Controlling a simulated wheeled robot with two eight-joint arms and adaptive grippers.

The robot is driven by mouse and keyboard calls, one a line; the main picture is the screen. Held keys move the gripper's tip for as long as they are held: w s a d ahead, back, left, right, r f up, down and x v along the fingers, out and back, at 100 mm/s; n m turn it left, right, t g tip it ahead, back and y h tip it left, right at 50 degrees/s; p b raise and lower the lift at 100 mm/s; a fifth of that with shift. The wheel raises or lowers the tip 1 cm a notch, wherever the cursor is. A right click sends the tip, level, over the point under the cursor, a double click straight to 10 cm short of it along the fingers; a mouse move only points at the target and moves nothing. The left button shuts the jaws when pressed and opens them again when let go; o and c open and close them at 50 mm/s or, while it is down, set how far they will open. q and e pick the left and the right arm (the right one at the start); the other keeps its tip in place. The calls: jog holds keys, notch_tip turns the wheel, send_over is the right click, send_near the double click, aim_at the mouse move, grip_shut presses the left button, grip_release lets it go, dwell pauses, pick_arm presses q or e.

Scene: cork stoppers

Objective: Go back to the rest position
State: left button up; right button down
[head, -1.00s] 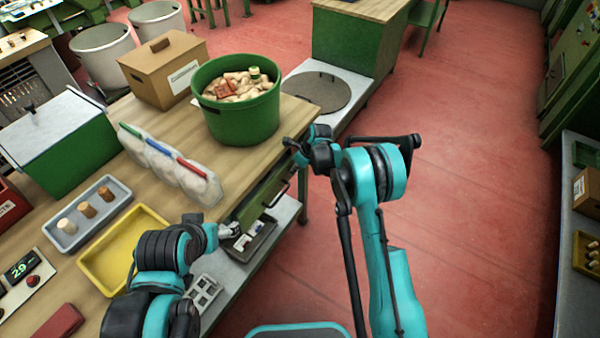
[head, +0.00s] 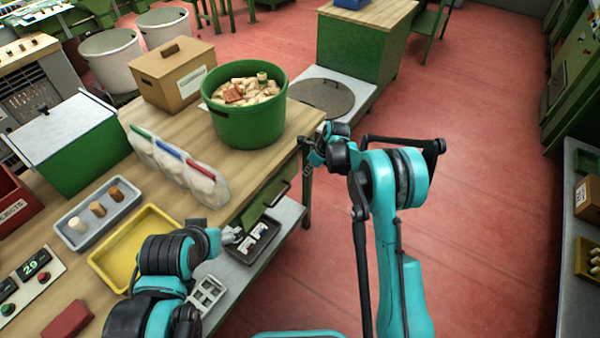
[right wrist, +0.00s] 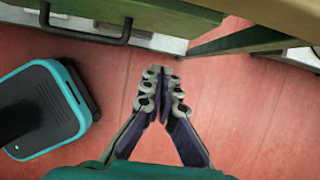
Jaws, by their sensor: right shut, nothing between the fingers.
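My right gripper (head: 307,147) is in the head view beside the right edge of the wooden workbench (head: 270,165). In the right wrist view its fingers (right wrist: 162,88) are together, with nothing between them, above the red floor. My left gripper (head: 231,234) is at the near edge of the bench, next to the yellow tray; it is small and partly hidden by its own wrist, so its jaws cannot be made out.
On the bench stand a green tub of corks (head: 246,128), a cardboard box (head: 172,80), clear bags (head: 178,165), a grey tray with stoppers (head: 88,232) and a yellow tray (head: 120,258). A drawer handle (right wrist: 85,38) is near the right gripper. Red floor (head: 480,150) lies open to the right.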

jog(key=s+d+r+n+t+h+p, duration=0.1)
jog(key=s+d+r+n, duration=0.4)
jog(key=s+r, duration=0.55)
jog(key=s+d+r+n+t+h, duration=0.1)
jog(key=s+d+r+n, duration=0.2)
jog(key=s+r+n, duration=0.8)
jog(key=s+d+r+n+t+h, duration=0.1)
jog(key=s+d+n, duration=0.3)
jog(key=s+n, duration=0.5)
jog(key=shift+s+r+t+h, duration=0.4)
jog(key=shift+s+t, duration=0.4)
jog(key=shift+s, duration=1.95)
